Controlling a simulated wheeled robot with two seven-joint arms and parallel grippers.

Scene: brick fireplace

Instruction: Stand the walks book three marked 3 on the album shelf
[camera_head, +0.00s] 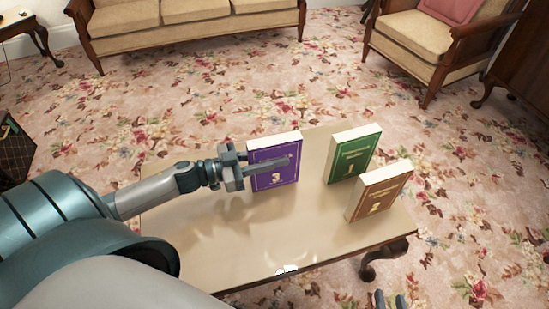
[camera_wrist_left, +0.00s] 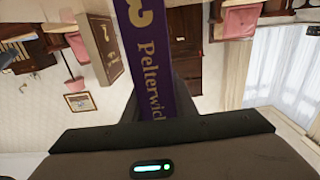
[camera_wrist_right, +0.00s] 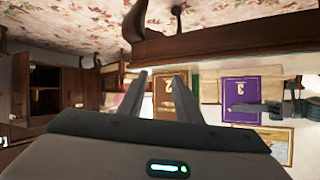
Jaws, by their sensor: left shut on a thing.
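The purple book marked 3 (camera_head: 273,177) is upright over the left part of the low table (camera_head: 215,250). My left gripper (camera_head: 262,168) is shut on it from the left; I cannot tell whether its bottom touches the table. Its purple spine with gold lettering (camera_wrist_left: 152,60) fills the middle of the left wrist view. In the right wrist view the purple book (camera_wrist_right: 240,99) shows upside down with my left gripper at it. My right gripper (camera_wrist_right: 163,90) is open and empty, below the table's front right corner in the head view (camera_head: 391,301). I cannot make out an album shelf.
A green book marked 1 (camera_head: 352,157) and a brown book marked 2 (camera_head: 379,194) stand on the table, right of the purple book. A sofa (camera_head: 190,20) and an armchair (camera_head: 425,45) stand behind.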

